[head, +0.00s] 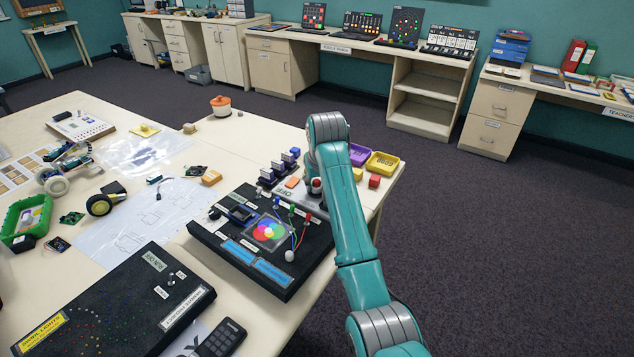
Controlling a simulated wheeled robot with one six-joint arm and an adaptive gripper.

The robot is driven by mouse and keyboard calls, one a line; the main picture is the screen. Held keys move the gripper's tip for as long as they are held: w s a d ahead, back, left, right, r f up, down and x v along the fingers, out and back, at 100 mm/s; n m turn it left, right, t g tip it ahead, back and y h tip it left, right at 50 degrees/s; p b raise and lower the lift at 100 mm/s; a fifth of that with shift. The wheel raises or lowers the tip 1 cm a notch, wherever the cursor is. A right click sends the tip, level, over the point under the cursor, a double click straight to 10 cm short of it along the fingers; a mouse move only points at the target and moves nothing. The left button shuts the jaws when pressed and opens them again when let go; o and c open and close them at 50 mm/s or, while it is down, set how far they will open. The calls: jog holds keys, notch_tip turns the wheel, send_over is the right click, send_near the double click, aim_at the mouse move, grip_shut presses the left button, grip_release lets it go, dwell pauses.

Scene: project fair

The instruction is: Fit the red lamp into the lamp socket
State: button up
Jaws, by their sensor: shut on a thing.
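My gripper (315,186) is at the end of the arm, low over the right part of the table. It is small here and partly covered by my own arm. It is shut on a small red piece that looks like the red lamp (316,181), though its shape is hard to make out. Below it is a pale panel (309,201) with an "OFF" label, beside the black board (227,262). I cannot make out the lamp socket or whether the lamp touches anything. A separate row of small blue, green and red pieces stands on the black board.
Dark upright blocks (280,169) stand left of the gripper. Purple (357,155) and yellow (382,164) bins and a red cube (374,181) are to its right, near the table edge. Another black board (115,305) and a green bin (25,220) lie left.

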jog(key=shift+f, duration=0.1)
jog(key=o, duration=1.4)
jog(key=shift+r, duration=3.5)
